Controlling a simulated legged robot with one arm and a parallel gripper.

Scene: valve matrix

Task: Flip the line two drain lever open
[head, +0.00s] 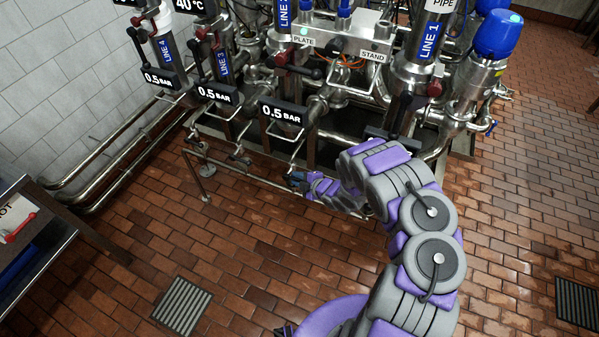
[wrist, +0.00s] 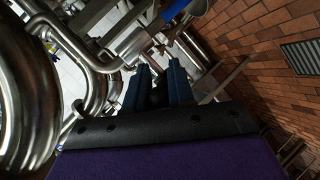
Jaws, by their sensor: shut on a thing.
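The line two column carries a blue LINE 2 label (head: 284,14) at the top of the head view. My gripper (head: 298,180) is low in front of the pipework below that column. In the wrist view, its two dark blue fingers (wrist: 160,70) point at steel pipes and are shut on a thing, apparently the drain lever. A blue lever handle (wrist: 173,11) shows just beyond the fingertips. The gripped part is mostly hidden between the fingers, so I cannot tell the lever's angle.
A black 0.5 BAR plate (head: 281,112) and pipes stand above my gripper. A low steel rail (head: 245,174) runs close by. A large curved steel pipe (wrist: 28,90) is at the left in the wrist view. The brick floor (head: 190,235) in front is clear, with a drain grate (head: 182,306).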

